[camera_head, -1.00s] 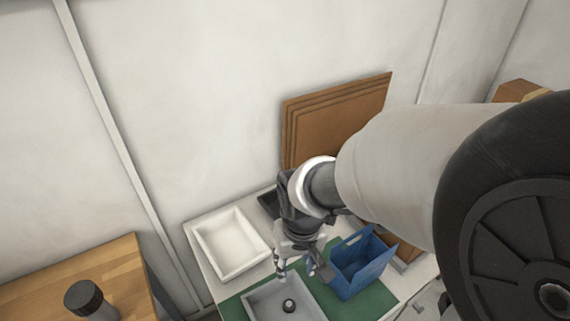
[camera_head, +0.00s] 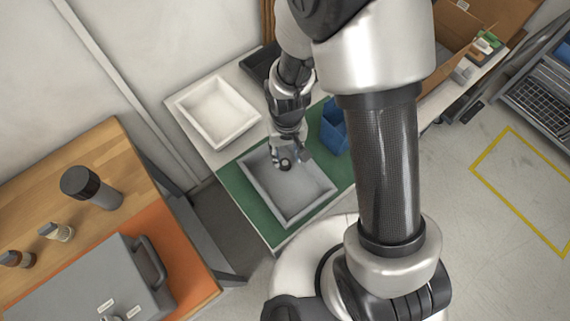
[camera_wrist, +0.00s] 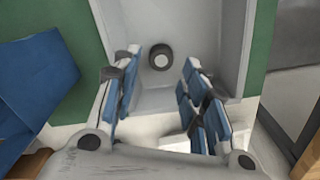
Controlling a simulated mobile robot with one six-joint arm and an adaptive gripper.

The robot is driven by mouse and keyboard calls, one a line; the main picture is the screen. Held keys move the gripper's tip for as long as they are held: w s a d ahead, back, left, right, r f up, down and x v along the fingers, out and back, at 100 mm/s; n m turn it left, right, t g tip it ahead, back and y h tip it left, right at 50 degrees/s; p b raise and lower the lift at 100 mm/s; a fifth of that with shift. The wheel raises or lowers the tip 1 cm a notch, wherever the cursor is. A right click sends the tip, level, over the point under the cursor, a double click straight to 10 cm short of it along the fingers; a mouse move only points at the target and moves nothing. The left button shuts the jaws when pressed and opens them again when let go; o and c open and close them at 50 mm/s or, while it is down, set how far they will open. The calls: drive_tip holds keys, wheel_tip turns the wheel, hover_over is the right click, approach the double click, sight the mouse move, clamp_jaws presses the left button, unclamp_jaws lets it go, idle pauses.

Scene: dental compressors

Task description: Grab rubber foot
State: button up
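The rubber foot (camera_wrist: 160,60) is a small dark round piece with a paler centre. It lies in the grey tray (camera_wrist: 237,50), near one end, and also shows in the head view (camera_head: 285,164). My gripper (camera_wrist: 157,85) is open above the tray, its blue-padded fingers spread wide to the two sides. In the wrist view the foot appears between and a little beyond the fingertips, with nothing held. In the head view my gripper (camera_head: 290,155) hangs over the far end of the tray, close to the foot.
The grey tray stands on a green mat (camera_head: 240,190). A blue bin (camera_head: 335,128) is right beside it, and a white tray (camera_head: 217,110) stands behind left. A wooden table with a grey case (camera_head: 85,290) is at the left. Most of the grey tray's floor is bare.

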sight(285, 163)
drive_tip(key=shift+w+a+f+b, duration=0.15)
drive_tip(key=shift+f+b, duration=0.45)
drive_tip(key=shift+f, duration=0.95)
drive_tip(key=shift+w+a+f+b, duration=0.15)
drive_tip(key=shift+f+b, duration=0.45)
drive_tip(key=shift+f, duration=0.95)
drive_tip(key=shift+d, duration=0.1)
drive_tip(key=c, duration=0.7)
drive_tip(key=shift+r, duration=0.15)
